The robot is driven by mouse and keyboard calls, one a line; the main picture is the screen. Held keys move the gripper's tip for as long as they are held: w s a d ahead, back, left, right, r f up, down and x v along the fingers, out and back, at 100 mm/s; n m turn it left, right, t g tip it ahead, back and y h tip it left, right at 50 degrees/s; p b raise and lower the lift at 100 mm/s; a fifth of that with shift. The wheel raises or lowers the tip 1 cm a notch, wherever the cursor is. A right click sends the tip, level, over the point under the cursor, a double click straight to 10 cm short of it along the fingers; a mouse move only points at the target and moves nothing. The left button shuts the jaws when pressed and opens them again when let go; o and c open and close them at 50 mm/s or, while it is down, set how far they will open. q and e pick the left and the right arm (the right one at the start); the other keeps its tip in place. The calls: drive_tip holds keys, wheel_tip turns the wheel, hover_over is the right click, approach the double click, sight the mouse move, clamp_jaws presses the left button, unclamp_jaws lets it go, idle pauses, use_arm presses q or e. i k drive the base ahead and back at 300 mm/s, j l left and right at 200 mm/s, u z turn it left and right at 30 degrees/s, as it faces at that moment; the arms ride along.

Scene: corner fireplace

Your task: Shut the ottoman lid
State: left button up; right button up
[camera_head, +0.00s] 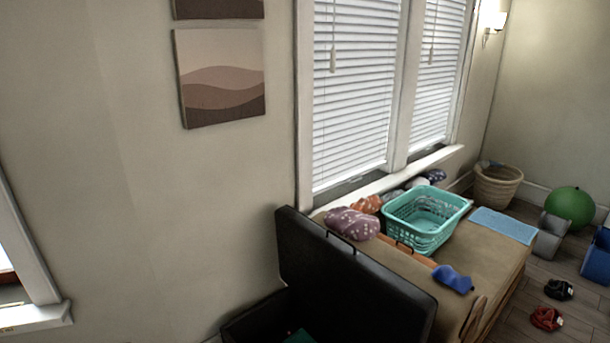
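The black ottoman (252,322) is at the bottom middle of the head view, cut off by the lower edge. Its black lid (350,285) is open and stands steeply raised, with its broad face towards the lower left. Part of the dark inside shows, with a green item (299,337) at the bottom edge. The lid hides part of what is behind it. Neither of my grippers is in view.
Behind the lid is a low tan bench (490,255) bearing a teal basket (425,235), a purple patterned cushion (352,223) and a blue item (453,279). Red shoes (547,318), black shoes (558,289) and a green ball (569,208) are on the floor at right.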

sight(365, 300)
drive_tip(key=i+l, duration=0.1)
drive_tip(key=l, duration=0.35)
drive_tip(key=i+l, duration=0.15)
drive_tip(key=l, duration=0.3)
drive_tip(key=i+l, duration=0.1)
drive_tip(key=l, duration=0.35)
drive_tip(key=i+l, duration=0.1)
drive_tip(key=l, duration=0.4)
drive_tip(key=j+u, duration=0.05)
